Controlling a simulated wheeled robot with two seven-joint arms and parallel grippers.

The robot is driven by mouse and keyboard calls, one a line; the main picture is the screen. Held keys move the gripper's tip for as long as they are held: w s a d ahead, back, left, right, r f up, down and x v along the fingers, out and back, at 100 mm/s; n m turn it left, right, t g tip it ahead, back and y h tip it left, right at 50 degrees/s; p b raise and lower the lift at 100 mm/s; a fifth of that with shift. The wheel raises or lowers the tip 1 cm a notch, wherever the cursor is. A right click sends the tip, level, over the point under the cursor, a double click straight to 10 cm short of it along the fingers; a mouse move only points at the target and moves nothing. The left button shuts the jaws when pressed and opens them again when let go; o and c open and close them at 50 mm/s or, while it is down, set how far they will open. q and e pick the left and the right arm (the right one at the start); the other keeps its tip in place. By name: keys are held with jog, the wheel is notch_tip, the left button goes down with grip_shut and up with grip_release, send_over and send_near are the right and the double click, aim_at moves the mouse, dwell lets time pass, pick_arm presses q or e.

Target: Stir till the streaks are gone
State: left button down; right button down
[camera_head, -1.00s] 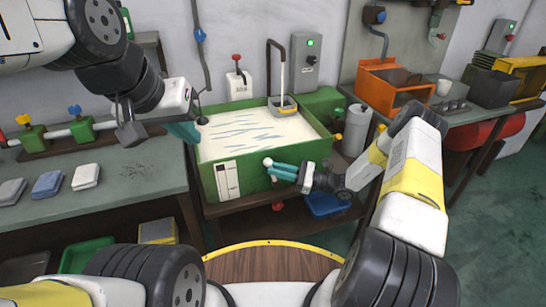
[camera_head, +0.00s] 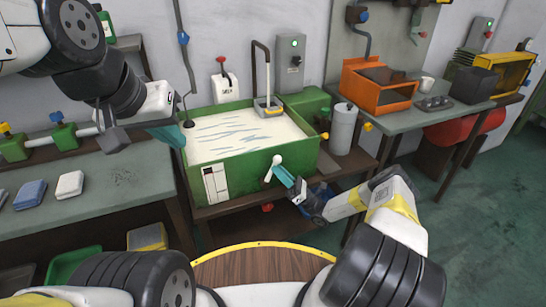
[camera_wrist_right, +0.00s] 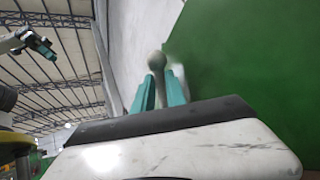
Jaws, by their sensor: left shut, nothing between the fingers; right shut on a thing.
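The green tank (camera_head: 250,165) holds a pale liquid (camera_head: 225,145) with several blue-grey streaks across its surface. A small pale handle with a round knob (camera_head: 277,160) stands at the tank's front wall. My right gripper (camera_head: 281,173) is shut on this handle, its teal fingers reaching up from the lower right. In the right wrist view the round knob (camera_wrist_right: 157,60) shows just beyond the teal fingertips (camera_wrist_right: 158,88), beside a green surface. My left gripper (camera_head: 170,133) is shut and empty near the tank's left rim. The handle's lower end is unclear.
A bent dark pipe (camera_head: 254,62) stands at the tank's back rim. A grey cylinder (camera_head: 343,129) stands right of the tank, with an orange box (camera_head: 377,87) on the bench beyond. Folded cloths (camera_head: 69,185) lie on the left bench.

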jog(key=shift+d+m+t, duration=0.2)
jog(key=shift+m+t, duration=0.1)
jog(key=shift+t, duration=0.2)
jog(key=c, duration=1.6)
grip_release()
jog(key=shift+c, duration=0.2)
jog(key=shift+f, duration=0.1)
jog(key=v, duration=0.7)
jog(key=shift+d+f, duration=0.25)
jog(key=shift+s, duration=0.1)
